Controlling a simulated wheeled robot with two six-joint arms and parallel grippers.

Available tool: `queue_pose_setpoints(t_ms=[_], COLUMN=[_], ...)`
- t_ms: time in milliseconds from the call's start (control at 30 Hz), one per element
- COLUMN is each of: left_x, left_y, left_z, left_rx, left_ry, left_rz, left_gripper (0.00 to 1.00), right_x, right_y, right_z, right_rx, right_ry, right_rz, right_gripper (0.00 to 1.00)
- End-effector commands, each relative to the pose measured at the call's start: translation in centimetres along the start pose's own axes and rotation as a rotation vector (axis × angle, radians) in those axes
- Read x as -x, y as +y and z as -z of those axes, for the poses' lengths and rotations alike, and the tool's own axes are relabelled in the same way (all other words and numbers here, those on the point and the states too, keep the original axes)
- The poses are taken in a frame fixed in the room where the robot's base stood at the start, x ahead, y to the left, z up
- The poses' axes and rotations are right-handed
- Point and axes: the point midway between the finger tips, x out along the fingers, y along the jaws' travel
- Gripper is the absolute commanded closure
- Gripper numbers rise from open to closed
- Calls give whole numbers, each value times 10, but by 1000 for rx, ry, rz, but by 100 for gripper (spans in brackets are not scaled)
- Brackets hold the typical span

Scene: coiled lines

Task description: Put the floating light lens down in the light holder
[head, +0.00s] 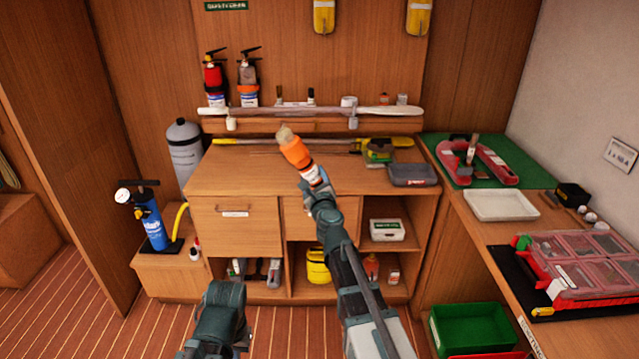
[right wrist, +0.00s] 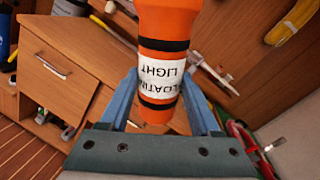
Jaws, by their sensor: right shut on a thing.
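The floating light (head: 297,155) is orange with black bands and a white label. In the head view it is tilted, its pale lens end (head: 285,134) up and to the left, above the cabinet top. My right gripper (head: 314,184) is shut on its lower body. In the right wrist view the light (right wrist: 163,60) stands between the two blue fingers, its label upside down and its lens end beyond the top edge. I cannot tell which thing is the light holder. Only a link of my left arm shows, at the bottom; its gripper is out of view.
The wooden cabinet top (head: 240,170) is largely clear at left. A dark grey case (head: 413,175) lies at its right end. A workbench at right holds a white tray (head: 500,205) and a red organizer (head: 585,268).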

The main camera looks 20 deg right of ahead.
Motion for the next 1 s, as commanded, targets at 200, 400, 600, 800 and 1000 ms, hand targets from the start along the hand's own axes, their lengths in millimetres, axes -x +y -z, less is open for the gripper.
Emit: queue_pose_setpoints(t_ms=[200,400,600,800,1000], left_x=[0,0,0,0,0], left_y=[0,0,0,0,0], left_z=[0,0,0,0,0], left_rx=[0,0,0,0,0], left_ry=[0,0,0,0,0], left_rz=[0,0,0,0,0], left_gripper=[100,100,100,100,100], right_x=[0,0,0,0,0], right_y=[0,0,0,0,0], right_z=[0,0,0,0,0], right_rx=[42,250,535,823,1125], right_ry=[-1,-1,0,0,-1], right_rz=[-1,0,0,1,2], right_gripper=[100,100,100,100,100])
